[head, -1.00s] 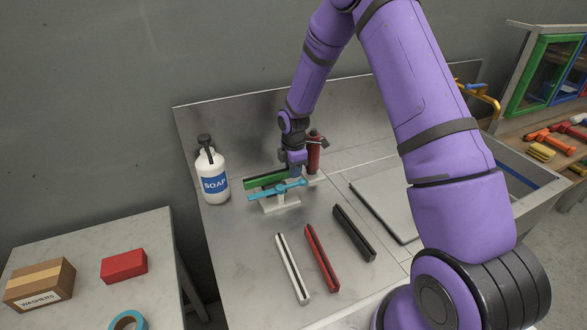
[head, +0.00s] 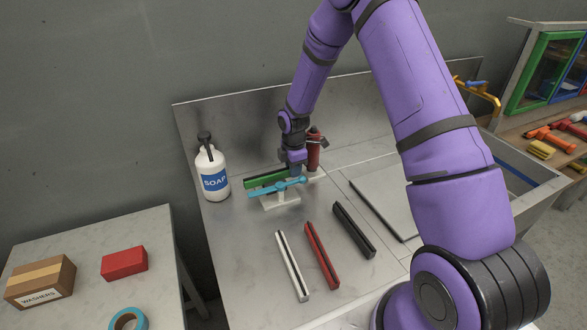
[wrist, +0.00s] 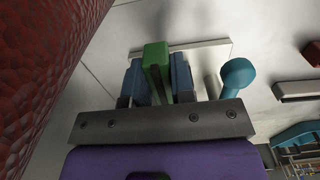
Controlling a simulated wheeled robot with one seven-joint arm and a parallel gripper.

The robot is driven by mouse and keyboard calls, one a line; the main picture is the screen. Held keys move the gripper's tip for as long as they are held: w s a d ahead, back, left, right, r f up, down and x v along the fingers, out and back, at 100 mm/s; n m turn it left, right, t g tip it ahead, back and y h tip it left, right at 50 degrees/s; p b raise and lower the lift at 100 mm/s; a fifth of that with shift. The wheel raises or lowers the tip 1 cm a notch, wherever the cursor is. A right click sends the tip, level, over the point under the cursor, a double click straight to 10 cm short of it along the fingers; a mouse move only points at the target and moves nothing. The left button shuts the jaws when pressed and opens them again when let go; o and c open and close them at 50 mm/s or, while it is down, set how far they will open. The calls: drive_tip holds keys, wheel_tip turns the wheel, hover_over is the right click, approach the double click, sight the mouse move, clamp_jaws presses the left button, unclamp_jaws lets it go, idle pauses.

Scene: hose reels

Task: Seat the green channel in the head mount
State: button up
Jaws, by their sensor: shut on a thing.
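The green channel (head: 265,179) is a long green bar at the back of the steel counter, behind a blue-handled part. My gripper (head: 295,169) is shut on its right end. In the wrist view the green channel (wrist: 157,62) sits between my two blue fingers (wrist: 156,82). A white mount (head: 280,201) with a blue lever (head: 277,188) stands just in front of and below the channel; I take it for the head mount. The lever's round knob (wrist: 238,74) shows right of the fingers. Whether the channel touches the mount is hard to tell.
A red cylinder (head: 313,155) stands close to the right of my gripper and fills the left of the wrist view. A soap bottle (head: 212,172) stands left. White (head: 291,265), red (head: 322,256) and black (head: 354,230) channels lie in front.

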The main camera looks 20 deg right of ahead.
drive_tip(key=shift+f, duration=0.65)
idle(0.7)
drive_tip(key=o, duration=1.4)
drive_tip(key=shift+r, duration=0.1)
drive_tip(key=shift+r, duration=3.9)
